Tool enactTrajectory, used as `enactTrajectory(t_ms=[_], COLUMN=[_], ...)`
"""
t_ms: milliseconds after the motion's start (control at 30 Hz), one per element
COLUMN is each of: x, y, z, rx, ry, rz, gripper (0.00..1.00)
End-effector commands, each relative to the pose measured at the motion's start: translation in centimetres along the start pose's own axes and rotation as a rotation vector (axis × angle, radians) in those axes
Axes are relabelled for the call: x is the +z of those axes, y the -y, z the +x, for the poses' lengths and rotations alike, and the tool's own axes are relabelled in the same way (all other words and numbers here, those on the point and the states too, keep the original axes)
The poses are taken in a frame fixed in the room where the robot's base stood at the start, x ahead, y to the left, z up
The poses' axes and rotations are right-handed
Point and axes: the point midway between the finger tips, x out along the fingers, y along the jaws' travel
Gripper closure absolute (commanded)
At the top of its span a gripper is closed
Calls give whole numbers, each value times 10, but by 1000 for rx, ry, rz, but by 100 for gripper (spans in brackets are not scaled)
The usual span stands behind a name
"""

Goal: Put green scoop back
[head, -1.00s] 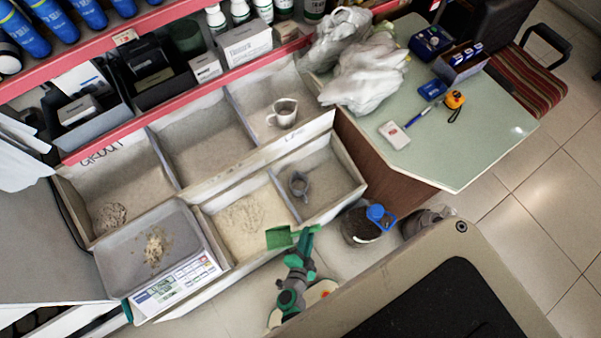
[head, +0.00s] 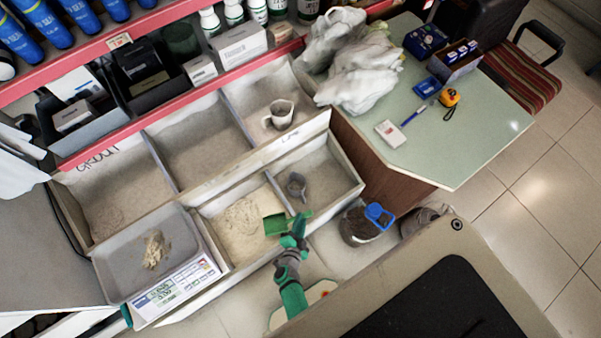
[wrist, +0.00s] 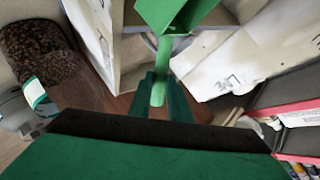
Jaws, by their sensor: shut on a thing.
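The green scoop (head: 276,224) is in my gripper (head: 299,229), above the front bins. In the head view it overlaps the right part of the front bin of pale powder (head: 228,216), close to the divider. In the wrist view the scoop's bowl (wrist: 172,14) is at the top, and its handle (wrist: 160,72) runs down between the fingers of my gripper (wrist: 163,88). My gripper is shut on this handle. The exact height of the scoop over the bin cannot be told.
A grey scoop (head: 297,185) lies in the front right bin, and a pale jug (head: 280,114) stands in the back right bin. A tub with a blue scoop (head: 379,216) stands on the floor at right.

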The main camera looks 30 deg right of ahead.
Motion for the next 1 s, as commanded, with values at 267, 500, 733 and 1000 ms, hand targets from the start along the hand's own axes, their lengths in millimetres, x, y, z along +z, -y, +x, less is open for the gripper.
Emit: enactTrajectory(t_ms=[267,500,733,1000], x=[4,6,9,11], y=[-4,-6,-10,-13], z=[3,4,6,8], rx=[-2,-1,-1,-2], ry=[-1,0,0,-1], rz=[1,0,-1,0], gripper=[100,100,100,74])
